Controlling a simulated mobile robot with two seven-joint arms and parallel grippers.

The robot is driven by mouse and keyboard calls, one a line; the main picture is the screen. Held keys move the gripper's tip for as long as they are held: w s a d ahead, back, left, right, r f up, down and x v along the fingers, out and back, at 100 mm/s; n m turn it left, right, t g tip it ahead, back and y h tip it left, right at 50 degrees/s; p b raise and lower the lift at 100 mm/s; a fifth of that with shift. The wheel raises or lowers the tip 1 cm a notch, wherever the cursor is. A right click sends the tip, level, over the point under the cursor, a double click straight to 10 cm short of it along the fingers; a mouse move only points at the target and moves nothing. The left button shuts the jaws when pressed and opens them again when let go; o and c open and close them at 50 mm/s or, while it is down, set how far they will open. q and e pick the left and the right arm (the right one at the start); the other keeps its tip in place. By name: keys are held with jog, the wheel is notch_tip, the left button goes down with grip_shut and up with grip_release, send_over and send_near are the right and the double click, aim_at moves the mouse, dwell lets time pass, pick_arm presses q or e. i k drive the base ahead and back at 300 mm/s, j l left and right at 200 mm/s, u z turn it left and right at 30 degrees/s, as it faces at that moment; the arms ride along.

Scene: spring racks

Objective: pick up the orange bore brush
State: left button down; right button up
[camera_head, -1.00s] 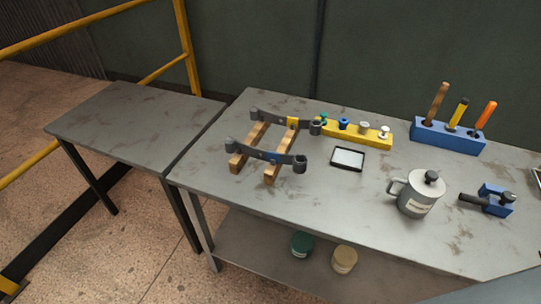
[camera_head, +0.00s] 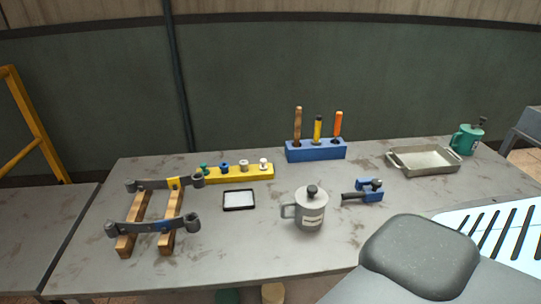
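The orange bore brush (camera_head: 338,124) stands upright in the right hole of a blue block (camera_head: 316,151) at the back middle of the workbench. Only its orange handle shows; its lower end is hidden in the block. A yellow-handled tool (camera_head: 318,127) and a brown wooden-handled tool (camera_head: 298,123) stand in the same block to its left. Neither of my grippers is in view.
On the workbench (camera_head: 265,250) are a grey lidded mug (camera_head: 309,211), a blue-and-black tool (camera_head: 365,192), a small black-rimmed tray (camera_head: 239,199), a yellow rack (camera_head: 238,174), leaf springs on wooden blocks (camera_head: 152,226), a metal pan (camera_head: 424,160) and a green can (camera_head: 467,139).

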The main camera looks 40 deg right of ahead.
aim_at(339, 114)
jog(key=z, duration=1.75)
